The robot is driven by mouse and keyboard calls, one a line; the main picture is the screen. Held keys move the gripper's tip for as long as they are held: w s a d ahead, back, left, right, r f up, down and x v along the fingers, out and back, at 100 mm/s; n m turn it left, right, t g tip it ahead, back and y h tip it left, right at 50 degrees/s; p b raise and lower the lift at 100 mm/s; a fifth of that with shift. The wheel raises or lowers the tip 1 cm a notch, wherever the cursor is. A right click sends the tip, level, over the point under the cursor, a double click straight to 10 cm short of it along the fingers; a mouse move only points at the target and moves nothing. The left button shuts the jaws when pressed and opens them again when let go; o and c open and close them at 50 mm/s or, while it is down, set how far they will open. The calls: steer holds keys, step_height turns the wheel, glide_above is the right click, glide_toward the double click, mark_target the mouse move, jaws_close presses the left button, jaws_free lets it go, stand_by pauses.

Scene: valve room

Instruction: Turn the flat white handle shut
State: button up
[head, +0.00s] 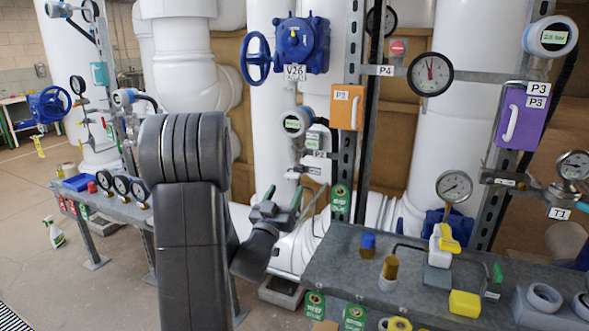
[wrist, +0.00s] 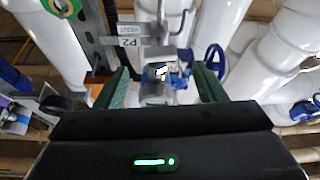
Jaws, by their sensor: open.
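My gripper (head: 283,196) is open in the head view, in front of the pipework below the P2 tag (head: 319,154). A small white piece (wrist: 162,71) shows between the fingers, farther in. It may be the flat white handle, but it is too small to tell its shape or angle. I see no finger touching it.
A steel upright (head: 349,160) stands close right of my gripper. A grey bench (head: 340,262) with bottles and fittings lies to the lower right. Orange (head: 347,92) and purple (head: 518,130) boxes carry white grips. A blue handwheel valve (head: 300,44) is above.

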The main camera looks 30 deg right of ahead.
mark_target(295, 172)
steer(key=p+x, duration=0.1)
steer(key=x, duration=0.8)
steer(key=c, duration=1)
steer(key=shift+f, duration=0.1)
